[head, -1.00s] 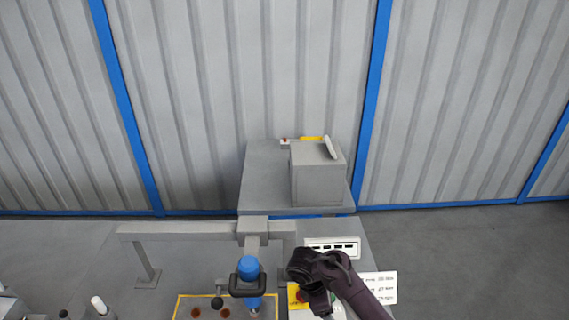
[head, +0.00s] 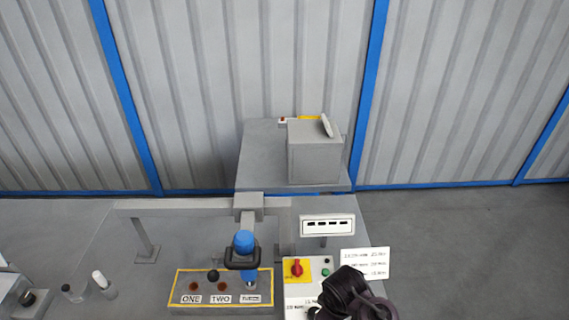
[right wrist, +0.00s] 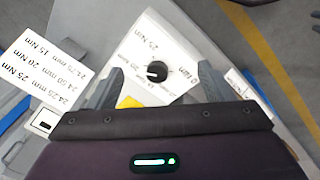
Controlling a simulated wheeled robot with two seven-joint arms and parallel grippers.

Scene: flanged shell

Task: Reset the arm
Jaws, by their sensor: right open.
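My right arm (head: 352,295) shows at the bottom of the head view as a dark, folded shape over the lower right of the white control box (head: 297,291). Its fingers cannot be made out there. In the right wrist view my right gripper (right wrist: 159,83) is open, its two grey fingers wide apart with nothing between them touching them. Beyond the fingers is a white panel with a black knob (right wrist: 157,71) and torque markings. My left gripper is not in view.
A yellow-edged panel (head: 190,309) marked ONE and TWO holds a blue-topped tool (head: 244,241) with a dark handle. A red switch (head: 296,268), a label sheet (head: 365,264) and a grey box (head: 315,155) are nearby. Grey floor is clear at the right.

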